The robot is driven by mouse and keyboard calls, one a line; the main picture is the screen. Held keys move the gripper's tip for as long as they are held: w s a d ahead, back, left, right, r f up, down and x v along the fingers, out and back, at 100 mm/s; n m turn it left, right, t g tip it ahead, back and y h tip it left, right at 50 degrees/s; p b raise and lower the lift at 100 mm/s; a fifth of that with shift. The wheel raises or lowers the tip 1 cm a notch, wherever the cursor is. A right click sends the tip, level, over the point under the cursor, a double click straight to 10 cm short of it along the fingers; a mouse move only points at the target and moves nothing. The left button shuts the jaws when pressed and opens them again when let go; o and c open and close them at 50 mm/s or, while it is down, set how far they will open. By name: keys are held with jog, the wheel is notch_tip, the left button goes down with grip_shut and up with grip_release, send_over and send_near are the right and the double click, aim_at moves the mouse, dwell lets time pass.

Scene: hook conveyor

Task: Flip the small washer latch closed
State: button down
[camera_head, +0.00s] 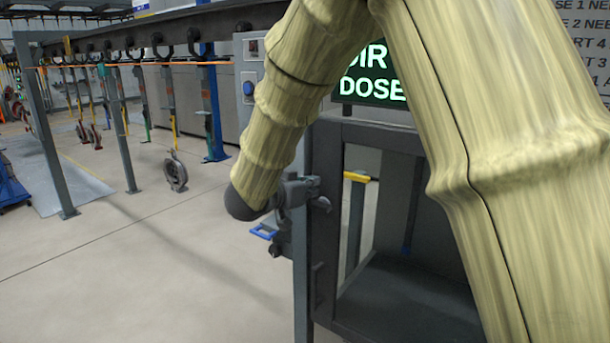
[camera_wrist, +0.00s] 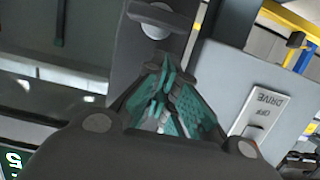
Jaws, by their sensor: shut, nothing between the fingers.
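The dark grey washer cabinet (camera_head: 326,225) stands at the centre right of the head view, with a framed opening in its front. A small pale rounded piece, seemingly the latch (camera_head: 322,203), shows on its frame. In the wrist view a like light grey piece (camera_wrist: 155,22) sits on a dark upright just beyond my fingertips. My gripper (camera_head: 312,186) is beside the frame's left edge. In the wrist view my gripper (camera_wrist: 172,65) has its teal-padded fingers together and empty. I cannot tell whether the fingertips touch the latch, or how the latch is turned.
A blue-handled item (camera_head: 264,232) is below my gripper. A hook conveyor rail (camera_head: 130,32) with hanging parts runs at the back left.

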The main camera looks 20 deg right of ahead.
jog(key=shift+f, duration=0.9)
